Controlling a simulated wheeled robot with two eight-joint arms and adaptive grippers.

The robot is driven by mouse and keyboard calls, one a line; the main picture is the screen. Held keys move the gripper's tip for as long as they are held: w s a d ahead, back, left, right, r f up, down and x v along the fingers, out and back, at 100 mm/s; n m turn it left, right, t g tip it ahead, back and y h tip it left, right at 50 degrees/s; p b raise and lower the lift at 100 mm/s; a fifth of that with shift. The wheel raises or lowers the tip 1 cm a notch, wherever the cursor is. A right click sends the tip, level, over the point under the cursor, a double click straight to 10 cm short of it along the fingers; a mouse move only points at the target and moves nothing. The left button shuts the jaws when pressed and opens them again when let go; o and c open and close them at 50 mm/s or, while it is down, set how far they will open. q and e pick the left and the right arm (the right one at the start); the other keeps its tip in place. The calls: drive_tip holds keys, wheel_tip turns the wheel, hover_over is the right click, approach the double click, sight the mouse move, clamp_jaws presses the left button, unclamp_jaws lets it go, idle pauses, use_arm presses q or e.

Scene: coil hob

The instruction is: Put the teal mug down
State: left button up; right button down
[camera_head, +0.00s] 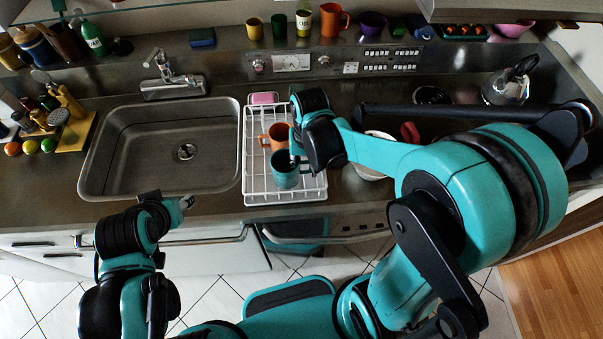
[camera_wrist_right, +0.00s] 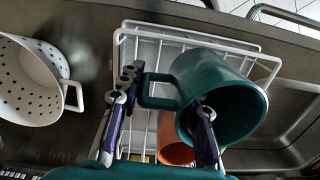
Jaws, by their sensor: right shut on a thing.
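The teal mug (camera_head: 285,176) is at the front of the white wire dish rack (camera_head: 253,190) in the head view. In the right wrist view the mug (camera_wrist_right: 228,88) is tilted, with its mouth toward the camera and its handle to the left. My right gripper (camera_wrist_right: 165,88) is shut on it, with one finger by the handle and the other at the rim. I cannot tell whether the mug touches the rack. An orange mug (camera_head: 276,136) stands in the rack just behind it. My left gripper (camera_head: 184,203) is in front of the sink, and its jaws are unclear.
The sink (camera_head: 150,150) is left of the rack. A white perforated colander (camera_wrist_right: 30,85) is close by on the counter, mostly hidden by my arm in the head view. A pink sponge (camera_head: 263,98) lies at the rack's back. A kettle (camera_head: 505,88) stands far right.

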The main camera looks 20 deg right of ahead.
drive_tip(key=shift+w+a+f, duration=0.1)
drive_tip(key=shift+w+f, duration=0.3)
drive_tip(key=shift+w, duration=0.15)
drive_tip(key=shift+w+a+f, duration=0.1)
drive_tip(key=shift+w+f, duration=0.25)
drive_tip(key=shift+w, duration=0.2)
wheel_tip(320, 180, down, 3)
drive_tip(key=shift+s+f+b, duration=0.1)
drive_tip(key=shift+f+b, duration=0.1)
drive_tip(key=shift+b, duration=0.55)
drive_tip(key=shift+f, duration=0.2)
drive_tip(key=shift+f, duration=0.15)
drive_tip(key=c, duration=1)
unclamp_jaws()
drive_tip(key=shift+c, duration=0.2)
